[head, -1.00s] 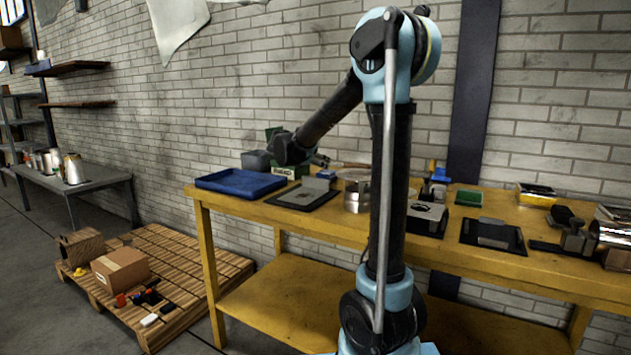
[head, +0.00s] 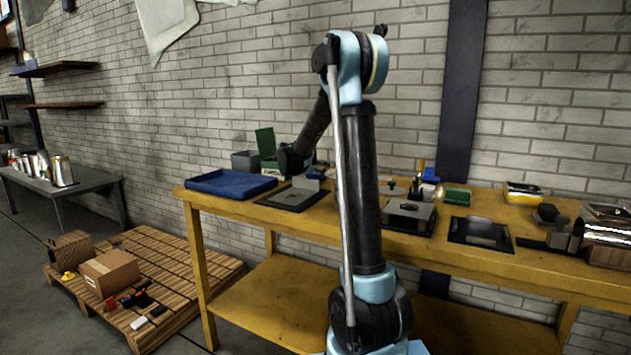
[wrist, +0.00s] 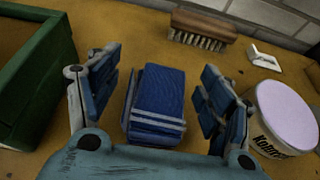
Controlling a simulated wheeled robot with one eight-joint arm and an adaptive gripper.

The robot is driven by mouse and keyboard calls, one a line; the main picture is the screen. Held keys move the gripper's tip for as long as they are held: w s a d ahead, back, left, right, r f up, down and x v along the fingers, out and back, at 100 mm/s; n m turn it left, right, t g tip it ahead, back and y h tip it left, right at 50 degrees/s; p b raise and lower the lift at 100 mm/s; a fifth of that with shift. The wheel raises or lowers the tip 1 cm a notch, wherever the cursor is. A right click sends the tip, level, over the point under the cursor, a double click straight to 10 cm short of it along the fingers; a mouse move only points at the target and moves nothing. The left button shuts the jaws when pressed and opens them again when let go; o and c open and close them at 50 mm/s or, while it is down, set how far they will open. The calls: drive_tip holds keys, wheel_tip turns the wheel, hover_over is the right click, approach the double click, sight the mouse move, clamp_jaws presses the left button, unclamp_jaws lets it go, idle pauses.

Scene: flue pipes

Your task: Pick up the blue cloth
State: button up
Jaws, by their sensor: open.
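The blue cloth (wrist: 158,100) is a folded, layered bundle lying on the yellow bench top in the wrist view. My gripper (wrist: 160,88) is open, with one blue-padded finger on each side of the cloth. Part of the cloth's near end is close to my gripper's body. In the head view my arm reaches down over the back of the bench, and I cannot make out the fingers or the cloth there.
A green box (wrist: 35,75) stands close left of my gripper, and a white tub (wrist: 285,112) close right. A wooden brush (wrist: 202,30) and a small white object (wrist: 265,58) lie beyond. In the head view, a blue tray (head: 230,184) and dark mat (head: 290,199) lie nearby.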

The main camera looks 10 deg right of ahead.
drive_tip(key=shift+x, duration=2.65)
drive_tip(key=shift+s+d+f, duration=0.1)
drive_tip(key=shift+s, duration=0.05)
drive_tip(key=c, duration=1.2)
